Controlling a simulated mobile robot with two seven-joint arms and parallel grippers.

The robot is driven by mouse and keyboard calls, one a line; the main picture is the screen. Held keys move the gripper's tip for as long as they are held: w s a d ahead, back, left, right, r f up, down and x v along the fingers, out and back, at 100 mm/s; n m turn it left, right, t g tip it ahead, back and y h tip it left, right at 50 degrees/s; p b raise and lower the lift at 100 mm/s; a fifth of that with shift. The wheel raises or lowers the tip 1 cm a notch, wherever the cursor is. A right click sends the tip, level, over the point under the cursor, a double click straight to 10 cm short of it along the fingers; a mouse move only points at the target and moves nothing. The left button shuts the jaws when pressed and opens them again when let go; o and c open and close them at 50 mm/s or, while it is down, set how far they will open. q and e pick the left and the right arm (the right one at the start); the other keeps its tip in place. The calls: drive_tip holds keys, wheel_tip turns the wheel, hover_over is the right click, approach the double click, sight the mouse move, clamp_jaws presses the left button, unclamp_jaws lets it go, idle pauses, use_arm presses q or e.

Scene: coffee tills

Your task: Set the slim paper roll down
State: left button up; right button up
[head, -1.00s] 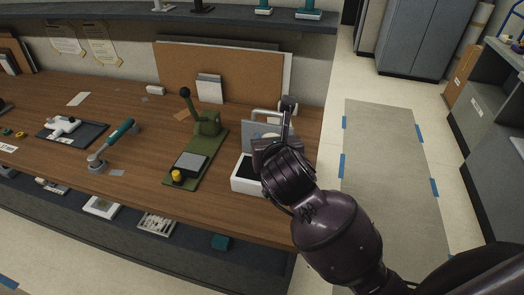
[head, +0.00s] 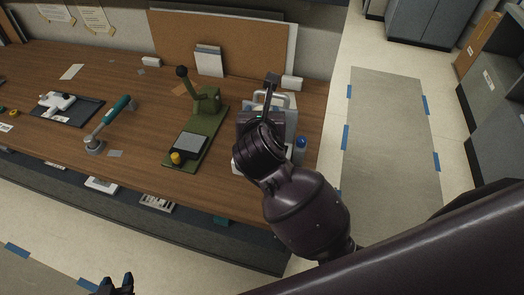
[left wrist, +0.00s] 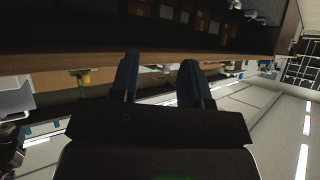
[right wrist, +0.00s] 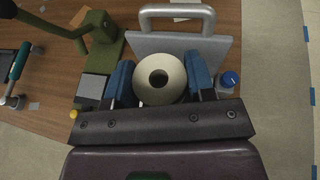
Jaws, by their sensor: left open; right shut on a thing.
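The slim paper roll (right wrist: 160,96) is a white ring with a dark core hole, seen end-on in the right wrist view. My right gripper (right wrist: 160,70) is shut on it, with one blue-faced finger on each side. In the head view my right gripper (head: 270,90) is over the right end of the wooden bench, and its arm hides the roll. Whether the roll touches anything below cannot be told. My left gripper (head: 115,284) is at the bottom edge of the head view, away from the bench top. The left wrist view shows it open and empty (left wrist: 160,72).
A grey plate with a handle (right wrist: 215,46) stands just beyond the roll. A blue-capped bottle (head: 300,150) is close on the right. A green lever press (head: 205,105) stands to the left. Bare wood (head: 135,185) lies between the press and the bench's front edge.

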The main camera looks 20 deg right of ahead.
wheel_tip(320, 180, down, 7)
drive_tip(key=b, duration=0.5)
drive_tip(key=shift+r, duration=0.1)
drive_tip(key=shift+f+b, duration=0.5)
drive_tip(key=shift+f, duration=0.05)
wheel_tip(320, 180, down, 3)
drive_tip(key=shift+b, duration=1.15)
drive_tip(key=shift+f+b, duration=0.4)
drive_tip(key=shift+f, duration=0.1)
drive_tip(key=shift+r, duration=0.2)
drive_tip(key=shift+f, duration=0.15)
drive_tip(key=o, duration=0.5)
drive_tip(key=shift+f, duration=0.1)
drive_tip(key=o, duration=0.4)
